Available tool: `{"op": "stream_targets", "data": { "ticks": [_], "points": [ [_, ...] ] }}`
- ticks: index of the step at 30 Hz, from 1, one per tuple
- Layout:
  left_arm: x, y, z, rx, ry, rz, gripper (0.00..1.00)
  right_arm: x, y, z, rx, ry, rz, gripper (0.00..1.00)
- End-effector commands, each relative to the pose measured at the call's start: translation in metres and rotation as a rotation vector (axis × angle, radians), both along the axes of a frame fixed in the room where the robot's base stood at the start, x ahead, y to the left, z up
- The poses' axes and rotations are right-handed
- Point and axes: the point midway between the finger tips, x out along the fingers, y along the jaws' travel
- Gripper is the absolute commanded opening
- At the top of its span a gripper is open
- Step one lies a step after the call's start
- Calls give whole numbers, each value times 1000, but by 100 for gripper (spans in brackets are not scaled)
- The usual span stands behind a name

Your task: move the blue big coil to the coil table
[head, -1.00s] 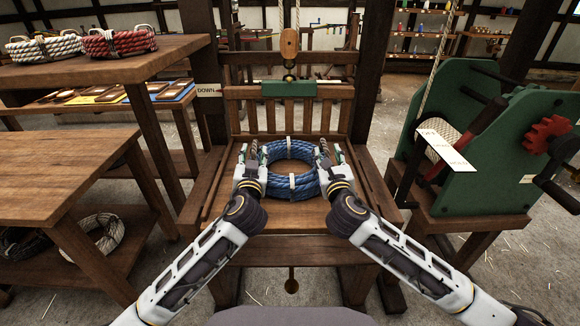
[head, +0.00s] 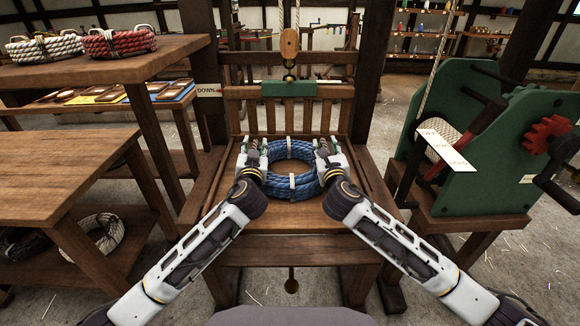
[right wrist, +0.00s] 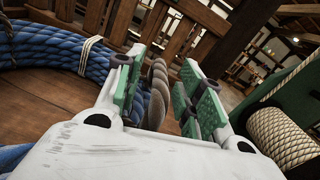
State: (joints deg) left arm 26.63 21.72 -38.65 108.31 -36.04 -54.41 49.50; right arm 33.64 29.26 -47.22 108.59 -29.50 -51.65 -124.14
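The blue big coil (head: 291,185) lies flat on the wooden platform in the middle of the head view, with light ties around it. A grey-brown rope handle (right wrist: 156,92) rises at its right side. My right gripper (head: 325,150) is at that side; in the right wrist view its green-padded fingers (right wrist: 160,95) stand apart on either side of the handle. My left gripper (head: 254,152) is at the coil's left side, its fingers apparently apart around a similar handle. Left of the platform, a wooden table (head: 110,72) bears a white coil (head: 44,48) and a red coil (head: 118,40).
A lower bare wooden table (head: 60,180) stands front left, with coils on its shelf. A green cranked machine (head: 480,150) stands right. A wooden pulley block (head: 289,45) hangs behind the platform. A "DOWN" sign (head: 208,90) is on the left post.

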Motion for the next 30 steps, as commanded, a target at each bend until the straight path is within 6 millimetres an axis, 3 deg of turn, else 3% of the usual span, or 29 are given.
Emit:
{"op": "stream_targets", "data": {
  "ticks": [1, 8, 30],
  "points": [
    [0, 0, 0, 0, 0, 0, 29, 0, 0, 0, 0, 0, 0, 29],
    [0, 0, 0, 0, 0, 0, 0, 0, 0, 0, 0, 0, 0, 0],
    [0, 0, 2, -1, -2, 0, 0, 0, 0, 2, 0, -2, -1, 0]
  ]
}}
